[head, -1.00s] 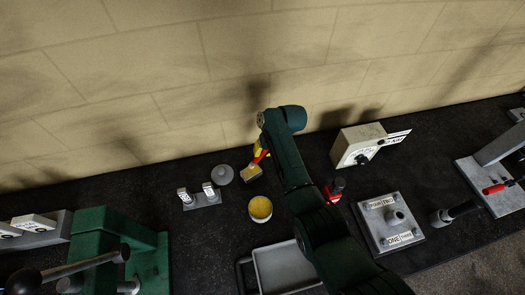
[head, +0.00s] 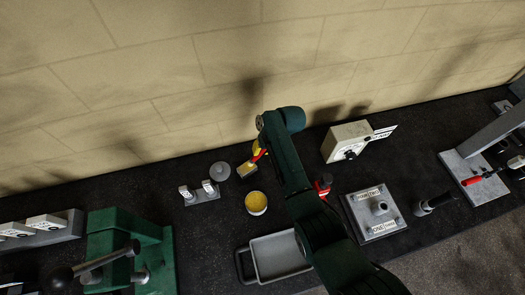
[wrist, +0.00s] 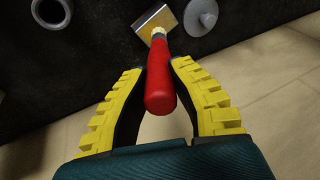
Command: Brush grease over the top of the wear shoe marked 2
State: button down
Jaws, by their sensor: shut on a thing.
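My gripper (wrist: 158,72) is shut on the red handle (wrist: 160,85) of a brush, between its yellow pads. The brush's pale bristle head (wrist: 155,22) points away from the gripper. In the head view the brush head (head: 246,170) is just above and left of an open tub of yellow grease (head: 256,203), apart from it; its height is hard to judge. Two small white-faced blocks on a grey stand (head: 203,196) are left of the tub. Larger white-topped blocks (head: 45,222) sit on a grey bar at far left. Their markings are too small to read.
A round grey lid (head: 219,171) lies left of the brush head. A grey tray (head: 280,258) is below the tub. A green block with levers (head: 120,245) stands at left. A white box (head: 347,142) and a plate with a post (head: 377,212) are at right.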

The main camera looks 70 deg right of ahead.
jog(key=shift+r, duration=1.65)
